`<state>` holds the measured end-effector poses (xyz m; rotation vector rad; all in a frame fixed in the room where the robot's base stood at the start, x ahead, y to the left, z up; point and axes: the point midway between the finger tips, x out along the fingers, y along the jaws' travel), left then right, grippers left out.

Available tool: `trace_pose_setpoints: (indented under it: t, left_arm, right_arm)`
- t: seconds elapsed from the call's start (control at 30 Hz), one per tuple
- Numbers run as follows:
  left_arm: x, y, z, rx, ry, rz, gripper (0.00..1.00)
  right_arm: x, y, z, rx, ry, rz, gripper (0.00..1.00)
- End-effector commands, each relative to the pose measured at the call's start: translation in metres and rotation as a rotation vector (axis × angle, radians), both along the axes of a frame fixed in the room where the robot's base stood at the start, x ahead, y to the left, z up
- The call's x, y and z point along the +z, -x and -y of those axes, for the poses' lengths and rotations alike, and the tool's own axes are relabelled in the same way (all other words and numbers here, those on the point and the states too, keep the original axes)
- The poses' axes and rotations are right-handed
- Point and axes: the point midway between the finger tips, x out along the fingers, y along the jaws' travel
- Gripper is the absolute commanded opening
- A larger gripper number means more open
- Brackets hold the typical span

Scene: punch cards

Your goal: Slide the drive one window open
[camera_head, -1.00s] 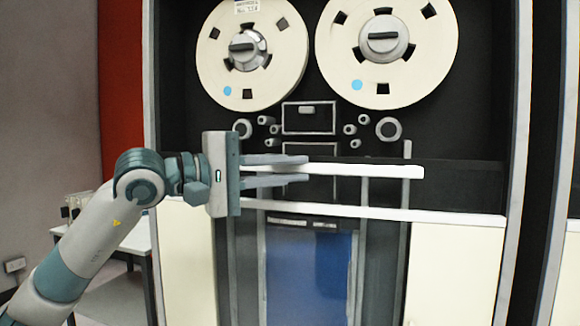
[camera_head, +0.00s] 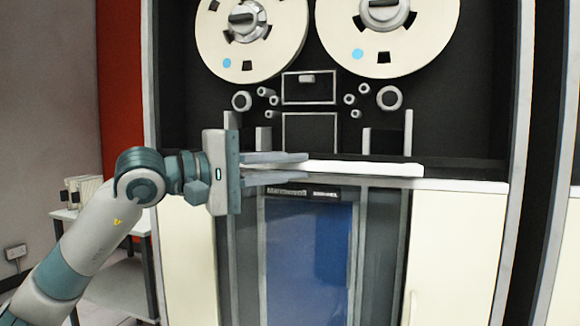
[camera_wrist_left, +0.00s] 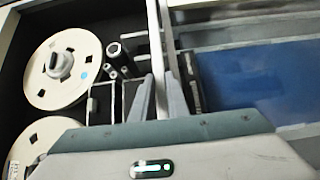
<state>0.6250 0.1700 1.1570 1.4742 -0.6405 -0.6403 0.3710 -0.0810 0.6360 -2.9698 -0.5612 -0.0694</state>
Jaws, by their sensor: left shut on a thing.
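A white horizontal bar (camera_head: 365,168), the edge of the drive's window, runs across the tape drive's front just above the white ledge (camera_head: 460,185). My left gripper (camera_head: 306,167) comes in from the left and is shut on the bar's left part, one finger above and one below. The fingers hide that part of the bar. In the left wrist view the fingers (camera_wrist_left: 163,82) lie either side of the pale bar (camera_wrist_left: 168,38). Any glass of the window is hard to make out. My right gripper is not in view.
Two cream tape reels (camera_head: 251,40) are mounted above on the black panel. A blue panel (camera_head: 310,255) sits below the ledge between cream doors (camera_head: 455,255). A small table (camera_head: 120,275) stands at the left. The space before the drive looks clear.

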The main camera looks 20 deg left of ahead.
Motion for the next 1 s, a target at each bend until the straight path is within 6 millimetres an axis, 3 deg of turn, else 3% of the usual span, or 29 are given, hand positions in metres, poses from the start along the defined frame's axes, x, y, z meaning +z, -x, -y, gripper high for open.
trace_pose_setpoints:
  t: [0.2,0.23,0.3,0.73,1.0]
  left_arm:
    - [-0.001,0.0,0.0,-0.001,-0.001,-0.002,0.0]
    - [-0.001,0.0,0.0,-0.001,-0.001,-0.002,0.19]
    - [-0.001,0.0,0.0,0.0,-0.001,-0.002,0.33]
    - [0.0,0.002,-0.003,0.001,0.0,0.0,0.33]
    - [-0.001,0.021,-0.024,0.003,-0.001,0.0,0.33]
  right_arm:
    - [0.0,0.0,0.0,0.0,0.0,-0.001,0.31]
    - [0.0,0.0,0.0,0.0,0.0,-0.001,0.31]
    - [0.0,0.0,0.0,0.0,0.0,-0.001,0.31]
    - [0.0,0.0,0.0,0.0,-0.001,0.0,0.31]
    - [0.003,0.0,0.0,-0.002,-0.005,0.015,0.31]
